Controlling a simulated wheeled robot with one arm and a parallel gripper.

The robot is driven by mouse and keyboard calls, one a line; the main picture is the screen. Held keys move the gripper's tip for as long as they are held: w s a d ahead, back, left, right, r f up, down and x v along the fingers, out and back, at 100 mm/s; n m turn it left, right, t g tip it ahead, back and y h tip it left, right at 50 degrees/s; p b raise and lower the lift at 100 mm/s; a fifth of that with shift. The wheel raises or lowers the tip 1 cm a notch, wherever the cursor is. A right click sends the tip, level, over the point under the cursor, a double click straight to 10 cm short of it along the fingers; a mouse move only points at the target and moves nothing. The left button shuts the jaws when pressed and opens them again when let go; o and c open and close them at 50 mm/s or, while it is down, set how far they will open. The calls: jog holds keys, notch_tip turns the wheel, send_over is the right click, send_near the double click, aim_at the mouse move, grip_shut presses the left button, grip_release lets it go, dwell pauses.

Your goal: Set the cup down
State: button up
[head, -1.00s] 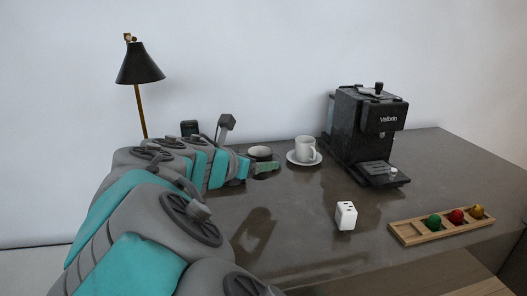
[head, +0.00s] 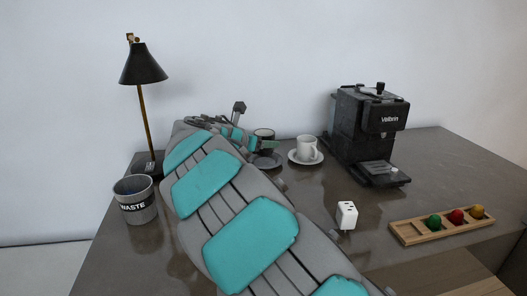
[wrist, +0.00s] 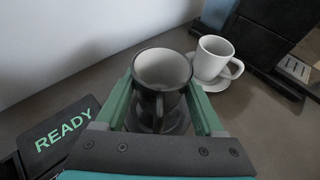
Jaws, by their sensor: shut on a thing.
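A dark cup with a pale inside (wrist: 163,68) sits upright between the two green fingers of my gripper (wrist: 165,98), which is shut on it. In the head view the dark cup (head: 264,132) shows behind my gripper (head: 262,144), above a dark saucer (head: 266,161). In the wrist view part of the dark saucer (wrist: 177,122) shows below the cup. I cannot tell whether the cup's base touches it. A white cup (head: 307,147) stands on a white saucer (head: 291,158) just to the right; this white cup (wrist: 213,55) also shows in the wrist view.
A black coffee machine (head: 366,130) stands right of the white cup. A READY sign (wrist: 62,134) lies left of my gripper. A lamp (head: 143,75) and a WASTE bin (head: 135,203) are at left. A white block (head: 346,215) and a wooden tray (head: 408,235) stand in front.

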aim_at(264, 151)
notch_tip(264, 151, down, 3)
dwell(0.3)
jog(key=o, duration=1.5)
jog(key=shift+c, duration=0.2)
jog(key=v, duration=1.2)
